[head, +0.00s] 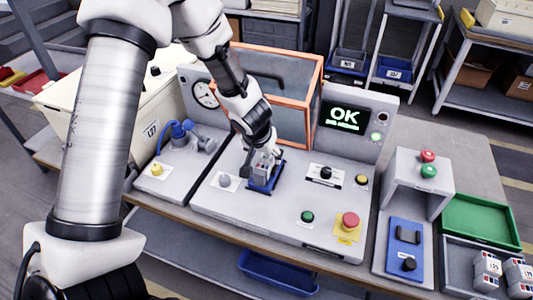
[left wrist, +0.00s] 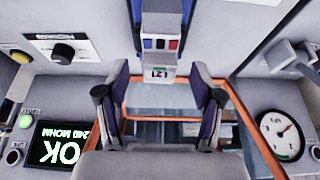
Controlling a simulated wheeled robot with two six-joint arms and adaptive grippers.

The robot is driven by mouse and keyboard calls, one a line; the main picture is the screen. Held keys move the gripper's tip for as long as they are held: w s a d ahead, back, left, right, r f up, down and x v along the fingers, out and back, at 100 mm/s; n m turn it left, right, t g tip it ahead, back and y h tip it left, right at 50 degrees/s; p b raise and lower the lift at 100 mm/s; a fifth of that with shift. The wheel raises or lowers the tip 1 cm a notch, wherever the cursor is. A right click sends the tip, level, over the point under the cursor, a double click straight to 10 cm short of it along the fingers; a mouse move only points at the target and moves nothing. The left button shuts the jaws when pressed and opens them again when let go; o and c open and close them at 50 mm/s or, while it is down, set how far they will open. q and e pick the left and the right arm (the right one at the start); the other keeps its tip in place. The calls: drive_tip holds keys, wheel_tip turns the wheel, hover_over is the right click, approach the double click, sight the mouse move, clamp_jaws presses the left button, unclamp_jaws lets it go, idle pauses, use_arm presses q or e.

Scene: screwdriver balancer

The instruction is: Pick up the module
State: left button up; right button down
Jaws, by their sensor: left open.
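The module (head: 264,171) is a small pale block standing in a blue fixture (head: 261,188) on the grey test bench, partly hidden by my gripper in the head view. In the left wrist view, the module (left wrist: 160,52) shows red and blue marks and a numbered label at the upper middle. My left gripper (head: 258,158) points down at it from above. In the left wrist view, the open fingers of my left gripper (left wrist: 160,70) stand to either side of the module, with gaps visible; contact is not seen. My right gripper is out of view.
An orange-framed guard (head: 318,92) stands behind the fixture. A screen (head: 344,117) reads OK. A red button (head: 349,220) and other knobs are in front. At the right are a green tray (head: 480,222) and a grey tray (head: 458,262) with several similar modules.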

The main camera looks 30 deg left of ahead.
sight(266, 155)
use_arm(q)
drive_tip(key=shift+w+a+f+b, duration=0.1)
drive_tip(key=shift+w+f+b, duration=0.25)
drive_tip(key=shift+w+f, duration=0.3)
drive_tip(key=shift+s, duration=0.15)
drive_tip(key=c, duration=0.5)
clamp_jaws()
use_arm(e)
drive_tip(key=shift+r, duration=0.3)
use_arm(q)
drive_tip(key=shift+r, duration=0.15)
